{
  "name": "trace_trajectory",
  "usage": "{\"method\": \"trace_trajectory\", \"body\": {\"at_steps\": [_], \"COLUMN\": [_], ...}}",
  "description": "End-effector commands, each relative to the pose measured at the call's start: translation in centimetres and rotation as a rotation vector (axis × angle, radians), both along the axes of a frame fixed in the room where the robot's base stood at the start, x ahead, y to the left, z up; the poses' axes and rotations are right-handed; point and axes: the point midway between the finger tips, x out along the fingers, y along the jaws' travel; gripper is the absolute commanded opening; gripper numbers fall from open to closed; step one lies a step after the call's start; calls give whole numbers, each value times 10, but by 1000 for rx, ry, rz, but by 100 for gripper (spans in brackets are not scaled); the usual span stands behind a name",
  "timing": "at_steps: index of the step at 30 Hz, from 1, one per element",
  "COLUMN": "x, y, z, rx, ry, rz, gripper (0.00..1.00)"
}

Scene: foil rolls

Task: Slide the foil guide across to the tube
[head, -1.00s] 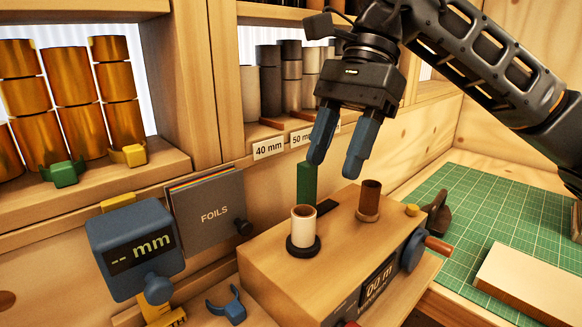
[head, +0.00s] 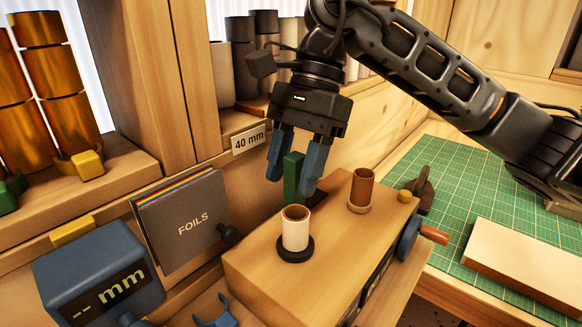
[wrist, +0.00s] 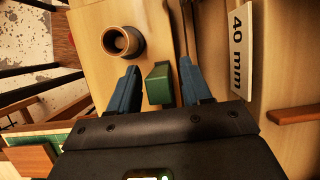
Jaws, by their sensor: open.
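The green foil guide (head: 292,176) stands upright on the wooden machine (head: 262,268), at the end of a dark slot (head: 317,197). A cream tube (head: 295,232) stands on a black round base in front of it. A brown tube (head: 361,187) stands farther right on the machine. My gripper (head: 291,187) is open, pointing down, with one blue finger on each side of the guide. In the wrist view the guide (wrist: 159,84) lies between the spread fingers, with narrow gaps. A tube (wrist: 122,41) shows at the upper left there.
The grey foils book (head: 190,222) and blue mm gauge (head: 98,280) stand at the left. Behind the gripper is a shelf with the 40 mm label (head: 249,140) and grey rolls. A green mat (head: 500,185) with a pale board (head: 525,262) lies right.

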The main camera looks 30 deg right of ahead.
Motion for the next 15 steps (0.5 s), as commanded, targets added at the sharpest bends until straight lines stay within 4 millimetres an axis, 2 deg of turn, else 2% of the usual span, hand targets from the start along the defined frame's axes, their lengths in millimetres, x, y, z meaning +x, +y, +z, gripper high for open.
{"method": "trace_trajectory", "body": {"at_steps": [4,12,15], "x": [-2,-2,-2], "y": [4,4,4], "z": [-8,-10,-10], "rx": [1,0,0], "ry": [1,0,0], "rz": [1,1,1], "gripper": [48,48,39]}}
